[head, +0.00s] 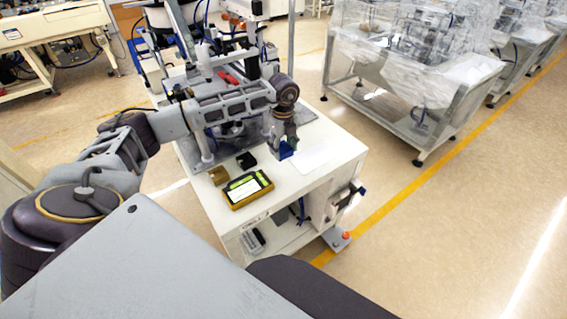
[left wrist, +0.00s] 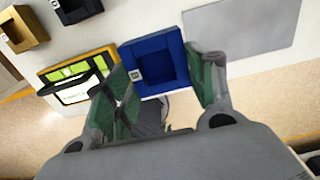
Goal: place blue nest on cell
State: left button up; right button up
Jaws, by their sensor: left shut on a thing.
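The blue nest (head: 287,150) is a square open block with a recess and a small white tag. My left gripper (head: 284,138) is shut on it, with its fingers at two opposite sides in the left wrist view, where the nest (left wrist: 152,62) shows between the green pads. The nest is over the white top of the cell (head: 330,148), beside a pale flat rectangle (left wrist: 240,35). I cannot tell whether the nest touches the top. My right gripper is not in view.
A yellow-framed device (head: 249,188), a black nest (head: 246,160) and a gold-brown nest (head: 218,176) stand left of the blue nest. Feeder machinery rises behind on the same cell. The top right of the blue nest is clear. Plastic-wrapped machines (head: 410,75) stand beyond.

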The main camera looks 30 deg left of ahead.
aim_at(283, 153)
pick_arm(q)
notch_tip(283, 153, down, 3)
jog(key=shift+f, duration=2.9)
jog(key=o, duration=1.2)
jog(key=shift+c, duration=0.2)
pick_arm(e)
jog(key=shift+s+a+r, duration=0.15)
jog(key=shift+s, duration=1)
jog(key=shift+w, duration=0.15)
